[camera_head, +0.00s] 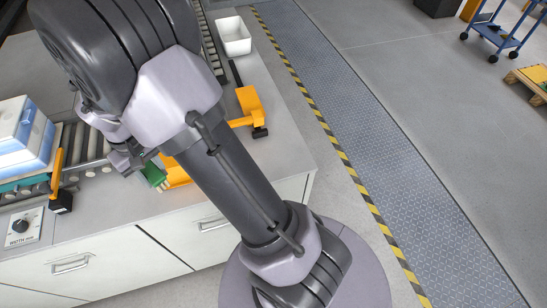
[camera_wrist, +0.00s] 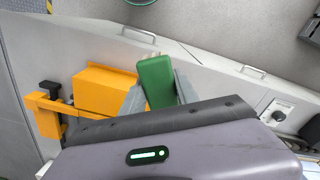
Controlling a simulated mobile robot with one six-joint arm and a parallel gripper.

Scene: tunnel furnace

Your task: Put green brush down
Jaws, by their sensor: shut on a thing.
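The green brush (camera_wrist: 156,80) is between the two fingers of my gripper (camera_wrist: 158,98) in the wrist view, and the gripper is shut on it. In the head view a small part of the green brush (camera_head: 153,174) shows below my wrist, above the near part of the worktop. My gripper's fingers are mostly hidden by my arm there. An orange box-like holder (camera_wrist: 105,88) is just left of the brush in the wrist view. I cannot tell whether the brush touches it. The holder also shows partly behind my arm in the head view (camera_head: 177,174).
An orange bracket with black parts (camera_head: 249,102) stands on the worktop (camera_head: 283,140) right of my arm. A white bin (camera_head: 234,36) is at the back. Blue-white boxes (camera_head: 22,135) stand by the rollers at left, near an orange lever (camera_head: 57,168) and a dial box (camera_head: 22,227).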

